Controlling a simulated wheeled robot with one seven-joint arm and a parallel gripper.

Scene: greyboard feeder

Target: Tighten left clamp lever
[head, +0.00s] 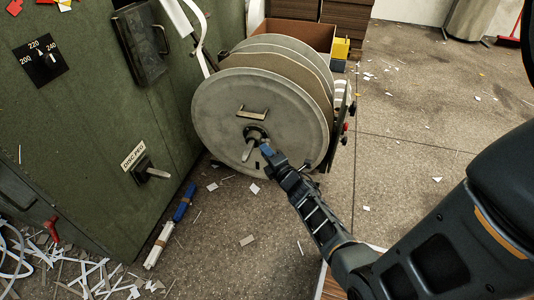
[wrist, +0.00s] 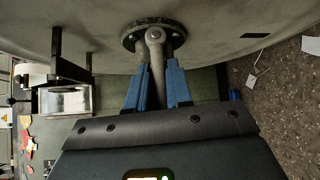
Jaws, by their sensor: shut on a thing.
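The clamp lever (head: 248,150) is a grey metal handle on a dark round hub at the middle of the front disc (head: 222,108). In the wrist view the lever (wrist: 156,62) hangs from the round flange (wrist: 133,37) and runs down between my blue fingers. My gripper (head: 266,150) reaches in from the lower right in the head view. In the wrist view my gripper (wrist: 158,88) is shut on the lever. The lever's lower end is hidden behind my gripper body. A bracket-like handle (head: 253,113) stands on the disc above the hub.
The green machine cabinet (head: 80,120) with a "DISC PEG" lever (head: 152,172) stands at left. A brown box (head: 290,35) is behind the discs. Paper scraps and a blue-and-white bar (head: 183,203) lie on the floor. The floor at right is mostly clear.

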